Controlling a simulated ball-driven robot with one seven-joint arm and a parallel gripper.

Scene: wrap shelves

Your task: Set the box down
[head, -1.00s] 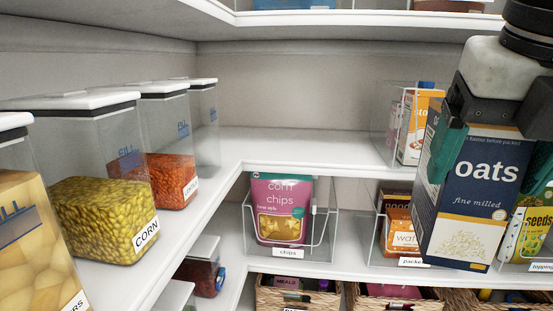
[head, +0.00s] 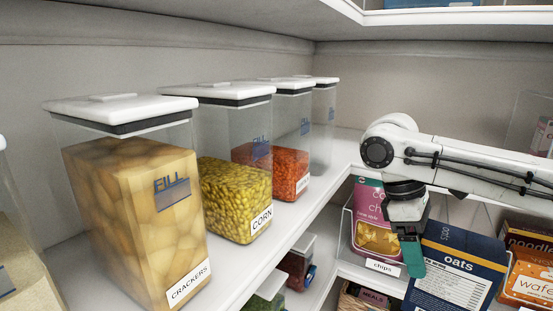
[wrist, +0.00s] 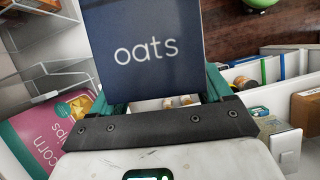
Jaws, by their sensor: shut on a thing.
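The box is a dark blue oats carton (head: 455,270) with white lettering, at the lower right of the head view, tilted. My gripper (head: 412,255) has teal fingers and is shut on the box at its left side in that view. In the wrist view the oats box (wrist: 145,45) fills the top middle, between the teal fingers (wrist: 165,85). The box's lower end is cut off by the head view's bottom edge, so I cannot see whether anything supports it.
A chips bag (head: 375,225) in a clear bin stands behind my gripper. Tall containers of crackers (head: 135,220), corn (head: 235,190) and red lentils line the left shelf. A wafer box (head: 530,275) is at right. The corner shelf (head: 345,150) has bare room.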

